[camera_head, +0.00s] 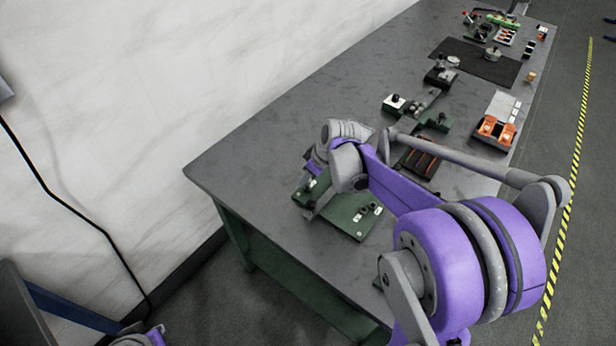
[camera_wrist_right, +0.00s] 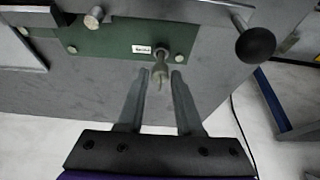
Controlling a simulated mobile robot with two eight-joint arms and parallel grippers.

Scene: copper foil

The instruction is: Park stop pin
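The stop pin (camera_wrist_right: 160,70) is a small grey-green pin with a round head. It stands at the edge of a green plate (camera_wrist_right: 105,42), beside a small white label. My right gripper (camera_wrist_right: 160,74) is open, with one finger on each side of the pin and visible gaps between. Whether the fingertips reach around its shaft in depth is hard to tell. In the head view the green plate (camera_head: 345,222) lies at the near end of the bench, and my right wrist hides part of it and the fingers. My left gripper is not in view.
A black ball knob (camera_wrist_right: 255,45) on a metal bar stands right of the pin in the wrist view.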

